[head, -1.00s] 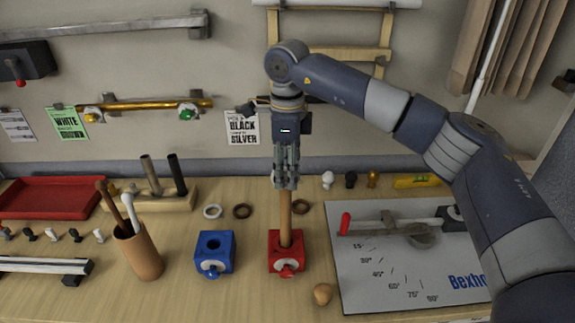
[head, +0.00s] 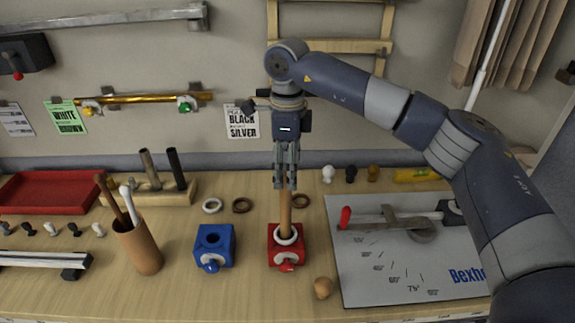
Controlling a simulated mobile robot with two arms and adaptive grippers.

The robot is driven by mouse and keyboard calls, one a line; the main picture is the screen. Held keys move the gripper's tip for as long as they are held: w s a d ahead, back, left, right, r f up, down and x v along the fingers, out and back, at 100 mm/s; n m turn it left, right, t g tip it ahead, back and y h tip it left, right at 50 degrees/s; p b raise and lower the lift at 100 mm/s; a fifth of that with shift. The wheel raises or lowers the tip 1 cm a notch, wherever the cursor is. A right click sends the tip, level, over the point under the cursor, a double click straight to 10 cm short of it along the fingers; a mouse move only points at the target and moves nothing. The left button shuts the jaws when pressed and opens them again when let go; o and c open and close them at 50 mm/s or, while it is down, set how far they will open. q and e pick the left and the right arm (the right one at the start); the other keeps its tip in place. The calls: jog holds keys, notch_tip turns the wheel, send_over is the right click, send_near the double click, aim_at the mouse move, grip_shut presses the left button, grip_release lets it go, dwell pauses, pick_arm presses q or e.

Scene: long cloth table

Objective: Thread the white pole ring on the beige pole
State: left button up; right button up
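The beige pole (head: 285,208) stands upright in the red block (head: 272,259) on the table. A white pole ring (head: 298,235) lies around the pole's foot, on top of the red block. My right gripper (head: 285,184) points straight down at the pole's upper end, well above the ring. Its fingertips are slightly apart and no longer hold the ring. The fingers hide the pole's top. Another white ring (head: 204,206) lies on the table behind the blue block (head: 228,245). My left gripper is out of view.
Two brown rings (head: 242,212) (head: 300,207) lie near the pole. A brown cup with poles (head: 146,255) stands left. A rack with two poles (head: 150,195) stands behind.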

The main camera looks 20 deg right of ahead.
notch_tip(320, 180, up, 12)
dwell(0.5)
dwell(0.7)
